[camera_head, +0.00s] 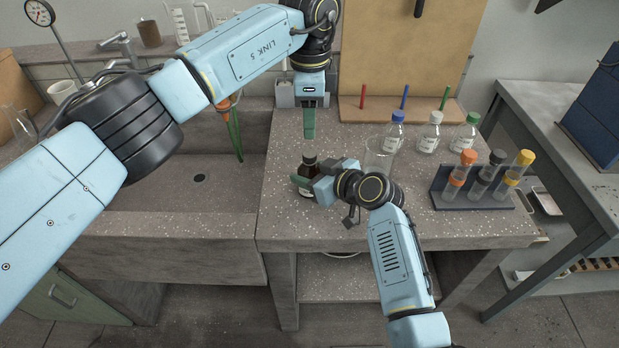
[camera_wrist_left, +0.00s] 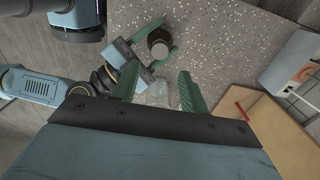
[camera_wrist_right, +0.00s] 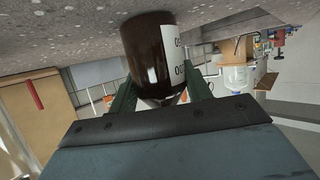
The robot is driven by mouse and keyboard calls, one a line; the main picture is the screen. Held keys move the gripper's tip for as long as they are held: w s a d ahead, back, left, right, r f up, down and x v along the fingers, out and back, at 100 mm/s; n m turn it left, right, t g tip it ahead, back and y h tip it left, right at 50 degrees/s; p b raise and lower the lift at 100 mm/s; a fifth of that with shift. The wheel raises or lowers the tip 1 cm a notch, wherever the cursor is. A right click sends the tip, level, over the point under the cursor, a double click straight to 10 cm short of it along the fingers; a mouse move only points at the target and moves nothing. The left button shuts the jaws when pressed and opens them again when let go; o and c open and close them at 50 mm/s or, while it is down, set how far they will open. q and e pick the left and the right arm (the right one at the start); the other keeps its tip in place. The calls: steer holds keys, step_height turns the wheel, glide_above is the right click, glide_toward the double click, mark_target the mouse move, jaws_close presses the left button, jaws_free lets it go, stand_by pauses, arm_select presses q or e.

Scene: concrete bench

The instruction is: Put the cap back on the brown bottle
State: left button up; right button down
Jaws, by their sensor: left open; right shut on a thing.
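The brown bottle (camera_head: 306,187) stands upright at the bench's front left, its white label showing in the right wrist view (camera_wrist_right: 148,48). My right gripper (camera_head: 303,182) is shut around its body from the right. A dark top, which looks like the black cap (camera_head: 309,158), sits at the bottle's mouth; I cannot tell whether it is fully seated. In the left wrist view the bottle (camera_wrist_left: 159,42) shows from above between the right gripper's green fingers. My left gripper (camera_head: 309,122) is open and empty, pointing down beyond the bottle and apart from it.
A clear beaker (camera_head: 379,158) stands just right of the bottle, behind my right gripper. Several capped bottles, including a blue-capped one (camera_head: 394,132), stand farther back. A test tube rack (camera_head: 473,200) is at the right. The sink (camera_head: 190,190) lies to the left.

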mark_target(310, 153)
stand_by(0.3)
arm_select(q)
steer(key=shift+f, duration=4.05)
